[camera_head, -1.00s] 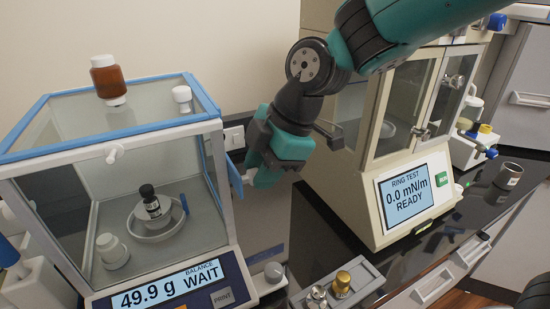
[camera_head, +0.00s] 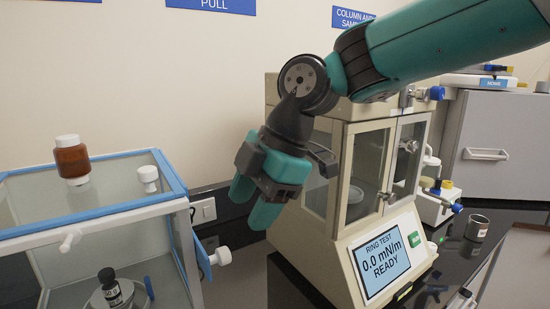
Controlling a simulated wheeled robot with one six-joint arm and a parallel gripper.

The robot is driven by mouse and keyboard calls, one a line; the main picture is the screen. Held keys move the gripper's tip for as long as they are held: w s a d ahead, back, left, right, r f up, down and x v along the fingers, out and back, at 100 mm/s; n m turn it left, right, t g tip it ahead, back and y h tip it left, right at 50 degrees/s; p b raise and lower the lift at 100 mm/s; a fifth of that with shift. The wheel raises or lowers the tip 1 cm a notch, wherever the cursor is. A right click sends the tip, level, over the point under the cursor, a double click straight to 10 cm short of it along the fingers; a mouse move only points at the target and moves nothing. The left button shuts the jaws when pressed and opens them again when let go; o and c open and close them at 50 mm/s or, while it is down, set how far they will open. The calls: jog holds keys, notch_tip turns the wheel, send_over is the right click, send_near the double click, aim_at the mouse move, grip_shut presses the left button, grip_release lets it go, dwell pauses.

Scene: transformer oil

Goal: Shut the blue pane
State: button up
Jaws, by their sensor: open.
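The balance (camera_head: 110,222) is a clear glass case with blue top edges at the left. A narrow part of the blue pane (camera_head: 203,260) shows at its right side, beyond the right front post. A white knob (camera_head: 222,256) sits at this pane and points right. How far the pane stands open is hard to tell at this angle. My gripper (camera_head: 253,202) is open and empty, with teal fingers pointing down. In the picture it is above and right of the knob, apart from it.
A brown bottle (camera_head: 72,160) and a white piece (camera_head: 148,178) are on the balance top. A small dark bottle (camera_head: 110,288) is inside. The cream ring tester (camera_head: 345,200) stands close on the right of my gripper. A wall socket (camera_head: 203,211) is behind.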

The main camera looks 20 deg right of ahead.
jog(key=v, duration=0.9)
jog(key=shift+p, duration=0.35)
jog(key=s+f+m+g, duration=0.1)
jog(key=s+f+m, duration=1.3)
jog(key=shift+f+h, duration=0.3)
jog(key=shift+h, duration=0.1)
